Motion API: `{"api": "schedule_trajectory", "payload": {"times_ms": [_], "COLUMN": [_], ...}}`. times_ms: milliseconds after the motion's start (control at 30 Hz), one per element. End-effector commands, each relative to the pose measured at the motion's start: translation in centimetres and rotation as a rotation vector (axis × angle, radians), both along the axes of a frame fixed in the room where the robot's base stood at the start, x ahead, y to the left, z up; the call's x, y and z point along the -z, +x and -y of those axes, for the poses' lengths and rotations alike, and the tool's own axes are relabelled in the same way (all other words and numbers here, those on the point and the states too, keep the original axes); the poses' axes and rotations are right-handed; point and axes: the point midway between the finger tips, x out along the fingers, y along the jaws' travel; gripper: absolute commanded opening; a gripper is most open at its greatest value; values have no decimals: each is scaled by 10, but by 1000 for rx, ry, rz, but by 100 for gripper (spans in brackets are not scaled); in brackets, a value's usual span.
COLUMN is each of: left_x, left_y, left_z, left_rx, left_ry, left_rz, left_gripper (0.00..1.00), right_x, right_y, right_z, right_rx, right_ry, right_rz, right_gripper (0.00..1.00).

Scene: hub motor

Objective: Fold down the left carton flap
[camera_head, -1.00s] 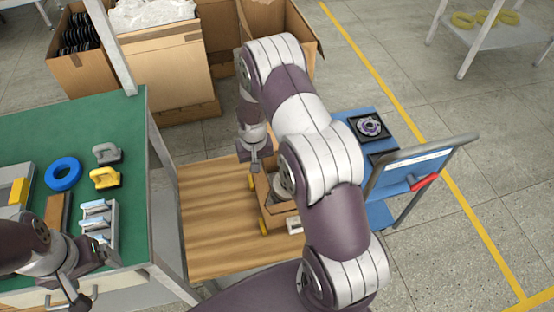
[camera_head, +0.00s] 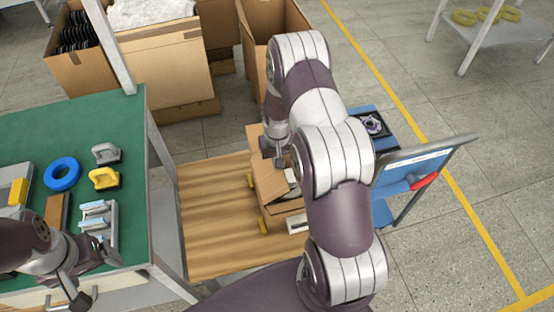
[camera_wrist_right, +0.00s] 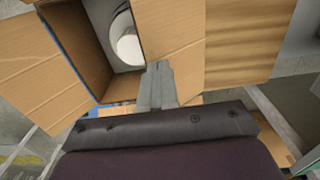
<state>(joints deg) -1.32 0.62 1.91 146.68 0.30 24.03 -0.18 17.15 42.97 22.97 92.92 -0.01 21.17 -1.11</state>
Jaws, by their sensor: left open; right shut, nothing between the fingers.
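The small open carton (camera_head: 268,181) stands on the wooden tabletop, partly hidden behind my right arm. A brown flap on its left side leans inward over part of the opening. My right gripper (camera_head: 280,163) is shut and empty at this flap; contact cannot be told. In the right wrist view, the shut fingers (camera_wrist_right: 158,72) lie by the lower edge of the flap (camera_wrist_right: 172,35). A white round part (camera_wrist_right: 129,47) shows inside the carton. My left gripper (camera_head: 88,278) is open and empty by the green table's front edge.
The green table (camera_head: 110,130) holds a blue ring (camera_head: 62,174), a yellow clamp-like part (camera_head: 104,178) and a grey one (camera_head: 106,153). A blue cart (camera_head: 384,180) with a red-gripped handle stands right of the carton. Large cartons (camera_head: 160,65) stand behind. Bare wood (camera_head: 212,215) lies left.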

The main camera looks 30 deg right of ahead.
Motion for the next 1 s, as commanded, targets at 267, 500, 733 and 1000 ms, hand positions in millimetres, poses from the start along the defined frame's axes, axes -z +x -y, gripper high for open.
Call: {"api": "schedule_trajectory", "payload": {"times_ms": [267,500,733,1000], "left_x": [6,13,19,27], "left_y": [0,0,0,0], "left_z": [0,0,0,0], "left_rx": [0,0,0,0], "left_ry": [0,0,0,0], "left_rz": [0,0,0,0], "left_gripper": [86,86,86,86], "right_x": [9,18,27,38], "right_y": [0,0,0,0], "right_z": [0,0,0,0], "right_rx": [0,0,0,0], "right_ry": [0,0,0,0], "right_rz": [0,1,1,0], "right_gripper": [0,0,0,0]}}
